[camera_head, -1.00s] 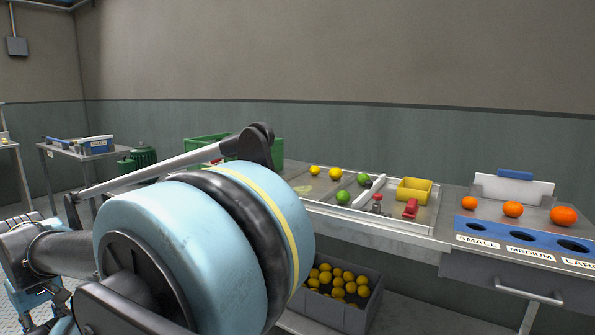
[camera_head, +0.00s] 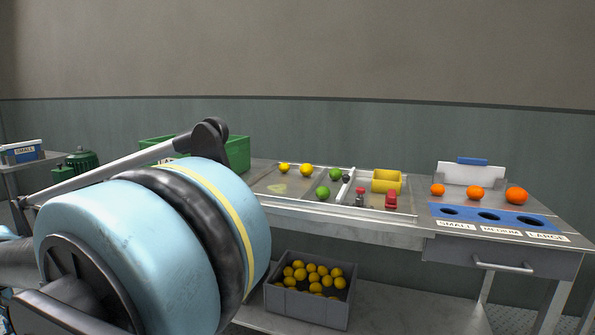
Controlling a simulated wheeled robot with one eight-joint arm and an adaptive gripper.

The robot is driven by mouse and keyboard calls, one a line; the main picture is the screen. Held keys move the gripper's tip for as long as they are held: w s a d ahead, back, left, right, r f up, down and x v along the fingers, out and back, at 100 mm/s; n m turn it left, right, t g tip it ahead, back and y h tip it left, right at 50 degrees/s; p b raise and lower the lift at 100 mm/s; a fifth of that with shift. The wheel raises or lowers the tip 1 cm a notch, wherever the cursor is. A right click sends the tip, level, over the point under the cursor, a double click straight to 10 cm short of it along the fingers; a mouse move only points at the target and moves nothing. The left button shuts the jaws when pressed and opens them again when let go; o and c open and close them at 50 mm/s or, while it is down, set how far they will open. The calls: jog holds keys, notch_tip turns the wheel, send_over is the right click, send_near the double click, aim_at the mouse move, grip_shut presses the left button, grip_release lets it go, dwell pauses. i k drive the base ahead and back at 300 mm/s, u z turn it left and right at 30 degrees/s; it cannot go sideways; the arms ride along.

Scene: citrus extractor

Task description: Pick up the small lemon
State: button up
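Two yellow lemons lie close together toward the back left of the tray-like worktop (camera_head: 267,198). The left one (camera_head: 284,168) looks slightly smaller than the right one (camera_head: 306,169). Both rest in the open, with nothing touching them that I can see. My gripper is not in view. Large blue and black parts of my own arm fill the lower left of the picture and hide part of the bench's left end.
Green limes (camera_head: 323,193) lie beside the lemons. A yellow container (camera_head: 387,181) and red part (camera_head: 391,199) stand to their right. Oranges (camera_head: 475,192) sit behind a blue sizing strip (camera_head: 511,219). A grey crate of lemons (camera_head: 308,308) is below. A green bin (camera_head: 238,152) stands left.

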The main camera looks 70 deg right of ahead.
aim_at(284, 166)
jog(key=z, duration=2.25)
